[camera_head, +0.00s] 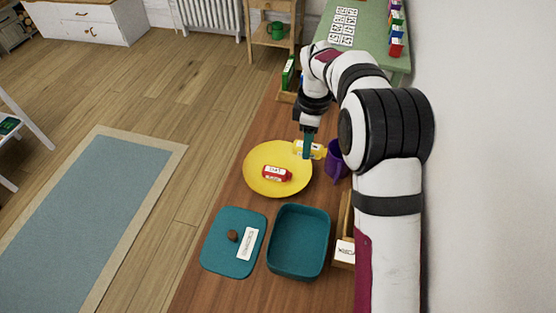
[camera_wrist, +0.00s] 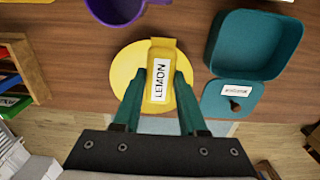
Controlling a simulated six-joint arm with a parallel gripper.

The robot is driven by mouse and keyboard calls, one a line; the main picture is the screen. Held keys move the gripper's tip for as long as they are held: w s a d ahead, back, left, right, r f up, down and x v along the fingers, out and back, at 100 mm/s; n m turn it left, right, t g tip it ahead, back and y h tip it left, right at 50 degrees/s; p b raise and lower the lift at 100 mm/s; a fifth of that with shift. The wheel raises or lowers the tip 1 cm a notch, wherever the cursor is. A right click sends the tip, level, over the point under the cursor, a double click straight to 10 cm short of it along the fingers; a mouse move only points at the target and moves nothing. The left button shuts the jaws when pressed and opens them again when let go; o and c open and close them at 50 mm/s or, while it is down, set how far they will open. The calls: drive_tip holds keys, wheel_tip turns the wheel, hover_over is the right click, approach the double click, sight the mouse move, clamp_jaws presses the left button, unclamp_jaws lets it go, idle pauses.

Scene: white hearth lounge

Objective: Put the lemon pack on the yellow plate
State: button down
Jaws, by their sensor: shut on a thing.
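The yellow lemon pack (camera_wrist: 159,54) with a white LEMON label is between the teal fingers of my gripper (camera_wrist: 160,78), which is shut on it. In the head view the lemon pack (camera_head: 315,150) is at the far right edge of the yellow plate (camera_head: 258,158), with my gripper (camera_head: 308,146) at it. In the wrist view the pack overlaps the yellow plate (camera_wrist: 125,72) beneath it. I cannot tell whether it touches the plate. A small red pack (camera_head: 276,174) lies on the plate; the wrist view does not show it.
A purple mug (camera_head: 337,162) stands close to the right of the plate. An open teal box (camera_head: 299,240) and its teal lid (camera_head: 221,238) lie nearer. A wooden rack with a green item (camera_head: 288,73) stands beyond the plate. A wooden tray edge is at the right.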

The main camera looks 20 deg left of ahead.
drive_tip(key=a+f, duration=0.1)
drive_tip(key=a, duration=0.1)
drive_tip(key=a+f, duration=0.2)
drive_tip(key=a, duration=0.1)
drive_tip(key=a+f, duration=0.2)
drive_tip(key=a, duration=0.1)
drive_tip(key=shift+w, duration=0.2)
wheel_tip(320, 180, down, 3)
drive_tip(key=shift+f, duration=0.5)
drive_tip(key=shift+f, duration=0.15)
drive_tip(key=shift+c, duration=2.3)
unclamp_jaws()
